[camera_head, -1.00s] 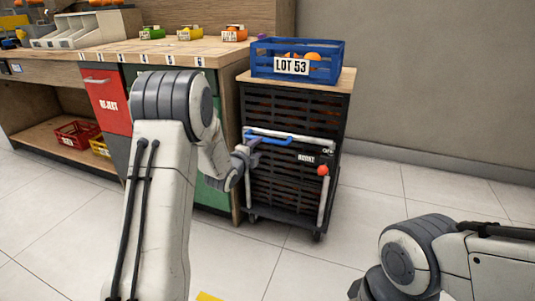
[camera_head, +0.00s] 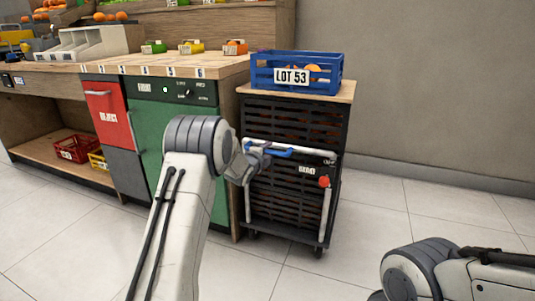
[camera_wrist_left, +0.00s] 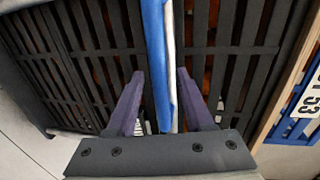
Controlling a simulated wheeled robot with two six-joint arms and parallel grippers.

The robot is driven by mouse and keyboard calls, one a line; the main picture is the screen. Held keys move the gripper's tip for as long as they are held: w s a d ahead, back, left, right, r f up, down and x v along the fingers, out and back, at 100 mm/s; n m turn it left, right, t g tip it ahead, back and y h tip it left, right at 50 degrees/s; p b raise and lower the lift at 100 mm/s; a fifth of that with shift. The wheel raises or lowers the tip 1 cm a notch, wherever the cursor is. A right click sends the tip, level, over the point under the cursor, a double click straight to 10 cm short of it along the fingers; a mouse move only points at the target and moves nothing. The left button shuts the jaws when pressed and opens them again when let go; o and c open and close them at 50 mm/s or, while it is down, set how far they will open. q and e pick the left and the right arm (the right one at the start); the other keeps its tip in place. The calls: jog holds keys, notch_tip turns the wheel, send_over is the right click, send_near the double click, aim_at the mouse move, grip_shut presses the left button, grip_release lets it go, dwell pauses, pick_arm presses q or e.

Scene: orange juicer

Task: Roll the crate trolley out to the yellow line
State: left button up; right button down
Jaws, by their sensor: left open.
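The crate trolley (camera_head: 292,200) is a dark slatted cart with a wooden top, beside the counter's right end. A blue crate (camera_head: 262,76) marked LOT 53, with oranges in it, stands on top. A white handle bar (camera_head: 318,152) with a blue grip (camera_head: 292,152) crosses its front. My left gripper (camera_head: 262,155) is at the blue grip. In the left wrist view, the open left fingers (camera_wrist_left: 161,78) have the blue grip (camera_wrist_left: 155,50) between them, with gaps showing on both sides. My right arm is at the lower right, its gripper out of frame. The yellow line is not visible.
A red knob (camera_head: 324,181) sits on the trolley's front near a brake label. The green cabinet (camera_head: 172,130) and red REJECT panel (camera_head: 108,115) stand left of the trolley. The wall (camera_head: 430,90) is behind it. The tiled floor (camera_head: 330,275) in front is clear.

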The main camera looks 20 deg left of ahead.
pick_arm(q)
grip_shut()
dwell(1.4)
